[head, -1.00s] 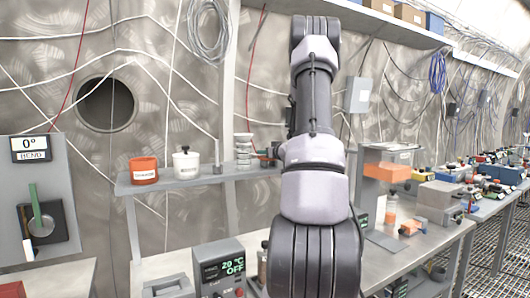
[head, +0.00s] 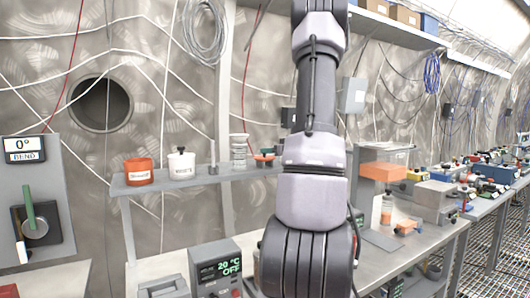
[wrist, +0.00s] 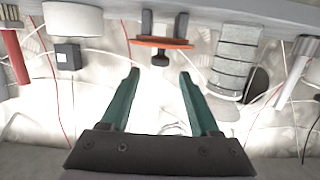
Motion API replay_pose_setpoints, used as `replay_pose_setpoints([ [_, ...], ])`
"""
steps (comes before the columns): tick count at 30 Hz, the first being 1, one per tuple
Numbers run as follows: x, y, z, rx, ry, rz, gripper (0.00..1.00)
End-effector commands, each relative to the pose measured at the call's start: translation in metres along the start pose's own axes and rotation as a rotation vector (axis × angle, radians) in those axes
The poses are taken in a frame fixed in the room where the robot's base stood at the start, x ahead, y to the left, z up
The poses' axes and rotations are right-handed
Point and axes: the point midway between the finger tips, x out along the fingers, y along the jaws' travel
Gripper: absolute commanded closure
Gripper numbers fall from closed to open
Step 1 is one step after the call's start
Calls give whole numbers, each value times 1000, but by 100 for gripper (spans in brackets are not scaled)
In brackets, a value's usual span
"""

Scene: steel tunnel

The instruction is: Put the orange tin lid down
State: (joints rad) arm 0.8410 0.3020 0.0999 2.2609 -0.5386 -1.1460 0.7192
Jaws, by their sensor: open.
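The orange tin lid (head: 265,156) with its dark knob up is on the grey wall shelf, left of my arm. In the upside-down wrist view the lid (wrist: 160,42) lies level across two dark uprights of a small stand (wrist: 147,22). My gripper (wrist: 160,75) is open, its two green fingers wide apart and empty. The lid's knob is just beyond the fingertips, between their lines and apart from them. My arm hides the gripper in the head view. The orange tin (head: 139,171) stands at the shelf's left end, no knobbed lid on it.
On the shelf (head: 200,182) stand a white lidded tin (head: 181,164), a thin metal post (head: 213,158) and a ringed glass-like cylinder (head: 239,151) close to the lid. A temperature unit (head: 216,268) stands on the bench below.

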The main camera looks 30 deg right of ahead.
Motion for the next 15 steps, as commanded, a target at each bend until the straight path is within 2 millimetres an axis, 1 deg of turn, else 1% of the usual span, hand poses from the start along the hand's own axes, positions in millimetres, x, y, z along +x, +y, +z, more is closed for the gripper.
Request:
replay_pose_setpoints([
  [1, -9, 1, -1, 0, 1, 3, 38],
  [3, -18, 1, 0, 0, 1, 2, 38],
  [8, -28, -2, -3, -2, -3, 6, 38],
  [11, -29, -10, -15, -9, -25, 45, 38],
  [14, -32, -29, -37, -10, -76, 123, 38],
  [15, -37, -40, -46, -5, -103, 159, 38],
])
